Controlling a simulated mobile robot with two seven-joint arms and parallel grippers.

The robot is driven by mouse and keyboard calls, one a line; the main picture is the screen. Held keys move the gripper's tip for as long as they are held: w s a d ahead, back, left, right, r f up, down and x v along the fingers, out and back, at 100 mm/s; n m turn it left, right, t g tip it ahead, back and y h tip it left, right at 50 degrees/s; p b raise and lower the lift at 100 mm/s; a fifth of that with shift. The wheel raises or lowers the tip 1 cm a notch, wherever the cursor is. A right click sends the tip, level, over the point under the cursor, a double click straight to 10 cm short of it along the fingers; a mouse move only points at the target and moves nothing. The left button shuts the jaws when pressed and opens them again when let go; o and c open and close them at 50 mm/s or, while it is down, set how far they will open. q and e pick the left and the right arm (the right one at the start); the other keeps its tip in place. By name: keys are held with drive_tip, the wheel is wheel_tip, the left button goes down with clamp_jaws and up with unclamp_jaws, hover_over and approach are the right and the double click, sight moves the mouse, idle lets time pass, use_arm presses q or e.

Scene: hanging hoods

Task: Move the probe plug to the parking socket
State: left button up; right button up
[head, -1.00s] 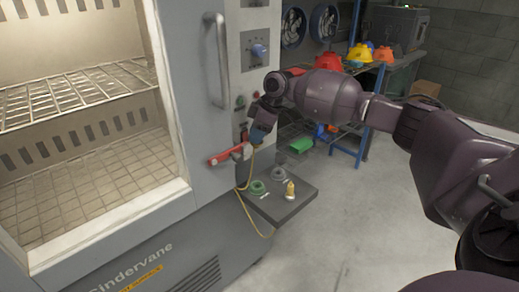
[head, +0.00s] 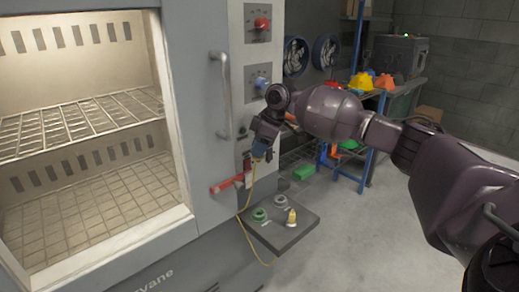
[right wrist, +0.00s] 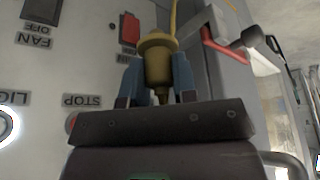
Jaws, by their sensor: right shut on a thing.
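My right gripper (head: 259,152) is beside the control panel of the grey oven-like cabinet, above the small shelf. In the right wrist view its blue fingers (right wrist: 158,80) are shut on a brass-coloured probe plug (right wrist: 157,55) with a yellow cable (right wrist: 173,16). The cable (head: 243,204) hangs below the gripper in the head view, past the shelf edge. The dark shelf (head: 280,239) carries a green ring socket (head: 260,215), a grey ring socket (head: 281,201) and a brass-yellow upright piece (head: 291,217). Their labels are too small to read, so I cannot tell which is the parking socket.
A red-handled lever (head: 227,185) sticks out of the cabinet just below left of the gripper. The cabinet's vertical handle (head: 222,97) is farther left. A blue-framed rack (head: 360,100) with coloured hoods stands behind. Floor right of the shelf is clear.

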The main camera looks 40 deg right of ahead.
use_arm(q)
drive_tip(key=shift+w+r+p, duration=0.2)
drive_tip(key=shift+r+p, duration=0.1)
drive_tip(key=shift+r, duration=0.25)
drive_tip(key=shift+w+r+p, duration=0.2)
drive_tip(key=shift+r+p, duration=0.1)
drive_tip(key=shift+r, duration=0.2)
use_arm(e)
drive_tip(key=shift+r, duration=1.5)
